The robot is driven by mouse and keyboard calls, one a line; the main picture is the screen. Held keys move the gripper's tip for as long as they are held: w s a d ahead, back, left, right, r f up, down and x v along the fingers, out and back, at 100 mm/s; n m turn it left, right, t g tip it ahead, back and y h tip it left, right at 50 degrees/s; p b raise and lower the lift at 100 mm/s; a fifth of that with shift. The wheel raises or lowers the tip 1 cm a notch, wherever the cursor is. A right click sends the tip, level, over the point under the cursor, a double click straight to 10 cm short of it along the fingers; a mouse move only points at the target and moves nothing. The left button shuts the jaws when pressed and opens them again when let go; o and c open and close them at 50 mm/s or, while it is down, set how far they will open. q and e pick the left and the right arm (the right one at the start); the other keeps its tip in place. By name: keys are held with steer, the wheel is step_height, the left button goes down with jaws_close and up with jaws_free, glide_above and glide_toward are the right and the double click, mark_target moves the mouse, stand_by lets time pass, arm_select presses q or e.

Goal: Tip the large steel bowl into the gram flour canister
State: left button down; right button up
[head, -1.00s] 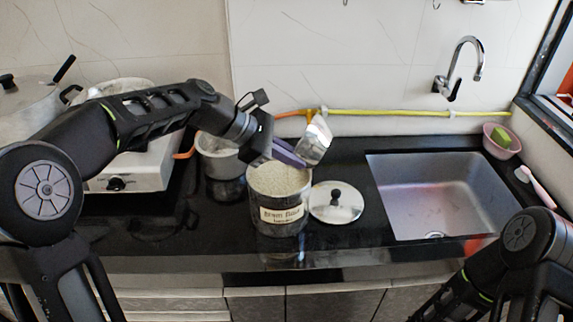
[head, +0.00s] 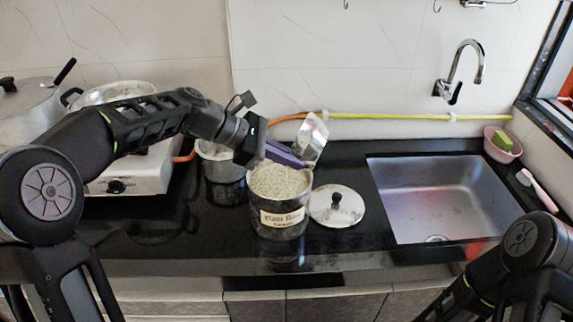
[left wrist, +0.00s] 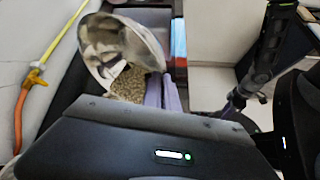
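The steel bowl (head: 313,138) is steeply tilted on its side, held up above and just behind the right rim of the gram flour canister. My left gripper (head: 285,153) is shut on the bowl's edge with its purple fingers. In the left wrist view the bowl (left wrist: 112,42) shows its shiny inside, with pale grain (left wrist: 130,82) at its lower edge; I cannot tell whether that grain is in the bowl or below it. The labelled steel canister (head: 280,222) stands upright and open, filled near its rim with pale grain.
A round steel lid (head: 350,213) with a black knob lies right of the canister. A steel pot (head: 214,150) stands behind it on the left. The white stove (head: 150,175) is at left, the sink (head: 440,195) at right. The black counter front is clear.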

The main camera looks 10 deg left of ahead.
arm_select(q)
steer(key=shift+a+h, duration=0.15)
steer(key=shift+h, duration=0.15)
steer(key=shift+w+a+r+h, duration=0.15)
steer(key=shift+a+h, duration=0.1)
steer(key=shift+h, duration=0.25)
steer(key=shift+a, duration=0.1)
stand_by(0.4)
steer(key=shift+a+n+b, duration=0.1)
steer(key=shift+n+b, duration=0.2)
steer(key=shift+a+h, duration=0.2)
steer(key=shift+h, duration=0.4)
steer(key=shift+w+a+r+n+h, duration=0.15)
steer(key=shift+a+n+h, duration=0.15)
steer(key=shift+a+h, duration=0.25)
steer(key=shift+d, duration=0.15)
stand_by(0.4)
